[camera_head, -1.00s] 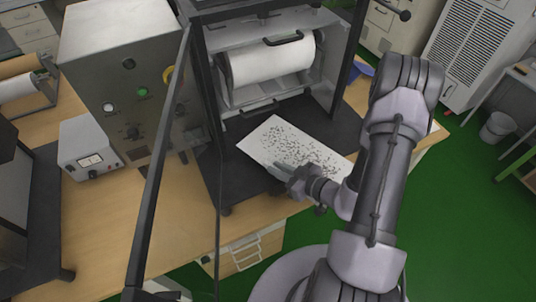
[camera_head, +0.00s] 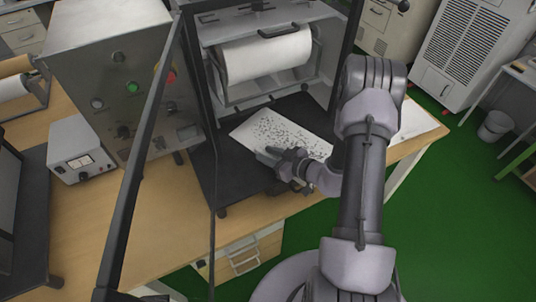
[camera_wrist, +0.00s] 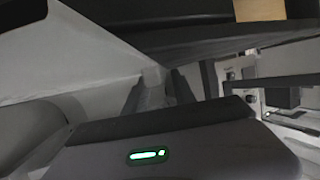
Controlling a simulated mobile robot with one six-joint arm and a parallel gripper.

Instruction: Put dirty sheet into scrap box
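The dirty sheet (camera_head: 275,128), white with many dark specks, lies on the dark base of the machine, below its roller. In the head view my gripper (camera_head: 264,156) is at the sheet's near edge, its fingertips overlapping that edge. In the wrist view, a pale surface (camera_wrist: 60,48) that looks like the sheet runs toward my dark fingers (camera_wrist: 153,90). A light strip shows between them, but I cannot tell whether they are closed on the sheet. My arm hides the right end of the sheet. No box is clearly recognisable as the scrap box.
The machine's white roller (camera_head: 265,56) is behind the sheet. A dark frame post (camera_head: 140,150) stands at the left, beside a grey control cabinet (camera_head: 110,75). A plain white sheet (camera_head: 418,120) lies on the table right of my arm.

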